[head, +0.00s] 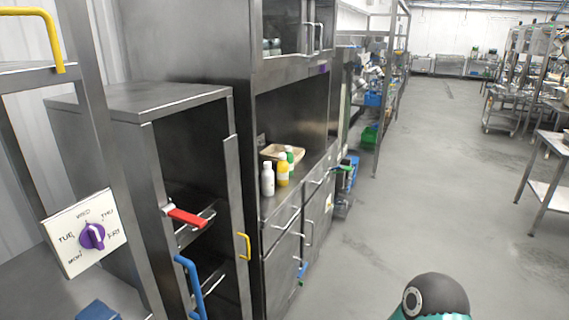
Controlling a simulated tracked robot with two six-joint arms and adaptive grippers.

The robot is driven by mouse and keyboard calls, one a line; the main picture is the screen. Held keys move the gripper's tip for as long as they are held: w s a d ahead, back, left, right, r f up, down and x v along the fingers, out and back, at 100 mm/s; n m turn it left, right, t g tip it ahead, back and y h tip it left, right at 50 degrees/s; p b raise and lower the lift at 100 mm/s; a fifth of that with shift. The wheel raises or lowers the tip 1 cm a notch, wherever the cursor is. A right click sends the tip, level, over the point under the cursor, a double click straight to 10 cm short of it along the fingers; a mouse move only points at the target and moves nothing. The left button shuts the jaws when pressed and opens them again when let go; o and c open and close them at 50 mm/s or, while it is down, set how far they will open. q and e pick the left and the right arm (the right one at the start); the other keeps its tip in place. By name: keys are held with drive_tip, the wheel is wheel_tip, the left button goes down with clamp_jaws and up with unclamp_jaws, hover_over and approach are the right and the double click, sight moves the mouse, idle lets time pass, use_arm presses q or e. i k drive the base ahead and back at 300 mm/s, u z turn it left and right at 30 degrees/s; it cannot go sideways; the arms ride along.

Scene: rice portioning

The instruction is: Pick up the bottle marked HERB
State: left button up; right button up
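Three bottles stand close together on the counter of the metal cabinet in the middle left of the head view. One is a white bottle (267,180), nearest to me. Beside it is a bottle with yellow contents or body and a white cap (283,173). A bottle with green on it (290,157) stands just behind and is partly hidden. I cannot read any marking, so I cannot tell which one says HERB. Neither gripper is in view; only a dark rounded part with teal, probably mine, shows at the bottom.
A beige tray (270,150) lies behind the bottles. An open metal cabinet (185,150) with red, blue and yellow handles stands in front at left. A weekday dial (92,235) is nearer. Grey floor (400,200) is clear to the right, up to a steel table (552,143).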

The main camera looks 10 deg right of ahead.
sight(288, 148)
drive_tip(key=u, duration=1.2)
drive_tip(key=i, duration=0.15)
drive_tip(key=z, duration=3.25)
drive_tip(key=i, duration=4.6)
drive_tip(key=u, duration=0.55)
